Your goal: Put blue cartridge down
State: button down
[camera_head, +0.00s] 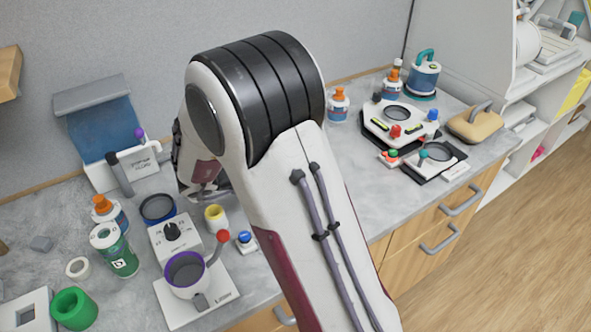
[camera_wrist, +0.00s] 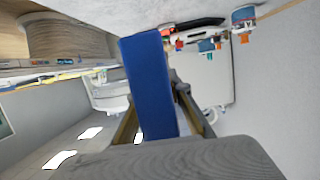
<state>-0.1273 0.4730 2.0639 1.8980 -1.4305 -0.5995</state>
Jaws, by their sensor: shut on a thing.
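The blue cartridge (camera_wrist: 150,85) is a flat, plain blue block in the middle of the wrist view. My gripper (camera_wrist: 160,108) is shut on it, with one finger on each side. The cartridge's far end points towards the top of the wrist view, near a strip of grey counter. I cannot tell whether it touches anything. In the head view my arm crosses the middle and hides the cartridge and the gripper's fingertips.
The grey counter (camera_head: 365,165) carries a white device with a purple-rimmed cup (camera_head: 187,276), a green bottle (camera_head: 115,250), a green ring (camera_head: 74,309) and a blue-and-white machine (camera_head: 108,130) on the left. A panel with coloured knobs (camera_head: 398,122) and a tan case (camera_head: 476,124) stand at the right.

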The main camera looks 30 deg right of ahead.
jog(key=w+d+r+n+t, duration=0.15)
jog(key=d+r, duration=0.25)
jog(key=d, duration=0.8)
jog(key=w+d+r+n+t+y, duration=0.25)
jog(key=w+d+n+t, duration=0.2)
jog(key=w+t, duration=0.3)
jog(key=w+a+f+n+t+y, duration=0.5)
jog(key=w+a+n, duration=0.3)
jog(key=a, duration=0.4)
jog(key=shift+w+f+t+y, duration=0.2)
jog(key=shift+f+t+y, duration=0.1)
jog(key=shift+f+y, duration=0.5)
jog(key=shift+f, duration=2.8)
